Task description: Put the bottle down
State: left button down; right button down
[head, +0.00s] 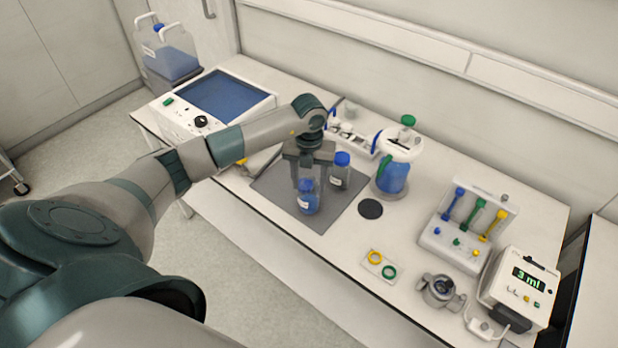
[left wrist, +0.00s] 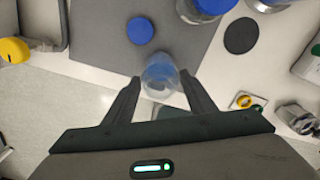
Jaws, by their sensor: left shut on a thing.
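In the left wrist view the held bottle (left wrist: 160,72) looks clear and pale between the fingertips (left wrist: 160,82). The bottle is roughly upright over the front part of the grey mat (head: 268,188). I cannot tell whether its base touches the mat. My right gripper is out of view.
A wash bottle with blue liquid (head: 391,178) stands right of the mat, with a black disc (head: 370,208) in front. Farther right are a ring card (head: 379,266), a rack (head: 462,235), a metal clamp-like part (head: 440,291) and a display unit (head: 520,286). A screen device (head: 215,100) is at left.

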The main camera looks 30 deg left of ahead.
pick_arm(q)
jog(key=shift+f, duration=0.15)
jog(key=c, duration=0.8)
grip_release()
jog(key=shift+r, duration=0.2)
jog(key=shift+r+b, duration=0.15)
jog(key=shift+b, duration=0.15)
notch_tip(320, 180, up, 10)
jog(key=b, duration=0.4)
jog(key=shift+w+r, duration=0.1)
jog(key=shift+r, duration=0.7)
jog(key=shift+d, duration=0.1)
